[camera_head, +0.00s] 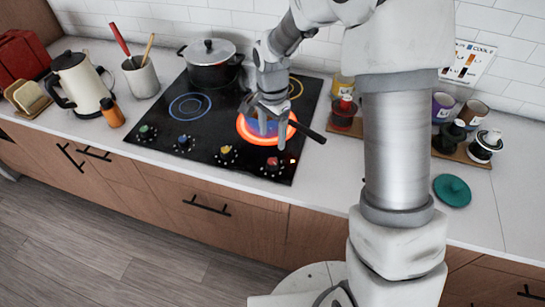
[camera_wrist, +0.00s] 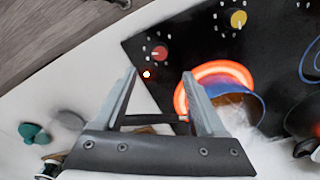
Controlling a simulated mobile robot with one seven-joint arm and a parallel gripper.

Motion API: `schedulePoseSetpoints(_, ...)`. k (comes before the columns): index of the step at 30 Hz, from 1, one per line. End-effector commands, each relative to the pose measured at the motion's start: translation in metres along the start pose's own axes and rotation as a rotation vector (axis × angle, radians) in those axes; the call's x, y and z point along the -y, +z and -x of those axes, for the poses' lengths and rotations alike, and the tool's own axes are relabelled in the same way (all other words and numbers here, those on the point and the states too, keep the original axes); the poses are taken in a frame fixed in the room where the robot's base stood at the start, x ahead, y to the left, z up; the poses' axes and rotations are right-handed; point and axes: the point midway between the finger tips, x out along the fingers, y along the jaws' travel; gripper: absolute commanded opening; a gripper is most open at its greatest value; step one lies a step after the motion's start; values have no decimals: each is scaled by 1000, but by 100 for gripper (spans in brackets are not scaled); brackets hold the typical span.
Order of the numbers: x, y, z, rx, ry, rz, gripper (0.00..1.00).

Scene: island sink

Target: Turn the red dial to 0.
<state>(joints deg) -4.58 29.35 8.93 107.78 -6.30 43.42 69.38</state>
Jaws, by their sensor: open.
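The red dial (camera_head: 272,162) is at the front right corner of the black cooktop (camera_head: 160,110). It also shows in the wrist view (camera_wrist: 159,53), ringed by white marks; I cannot read its setting. A small light glows beside it. The front right burner (camera_head: 240,128) glows orange-red. My gripper (camera_head: 270,131) is open and above that burner, behind the dial. In the wrist view, its fingers (camera_wrist: 159,73) are spread, with the dial beyond the tips and apart from them. A dark pan handle (camera_head: 306,132) shows beside the gripper, and in the wrist view it crosses between the fingers.
A blue-rimmed pan (camera_wrist: 236,103) sits on the glowing burner, with whitish steam or smoke. Yellow (camera_head: 227,150), blue and green dials line the front edge to the left. A lidded pot (camera_head: 210,72) stands at the back. A teal lid (camera_head: 452,190) lies on the right counter.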

Motion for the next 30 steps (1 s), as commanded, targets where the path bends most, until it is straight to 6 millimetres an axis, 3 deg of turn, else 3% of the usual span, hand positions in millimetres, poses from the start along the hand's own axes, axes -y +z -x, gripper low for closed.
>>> schedulePoseSetpoints(6,-1,0,-49,2,4,1,73)
schedulePoseSetpoints(15,0,0,-96,1,1,0,73)
schedulePoseSetpoints(21,0,0,-109,-1,-1,1,73)
schedulePoseSetpoints(30,0,-1,-110,-1,-2,1,71)
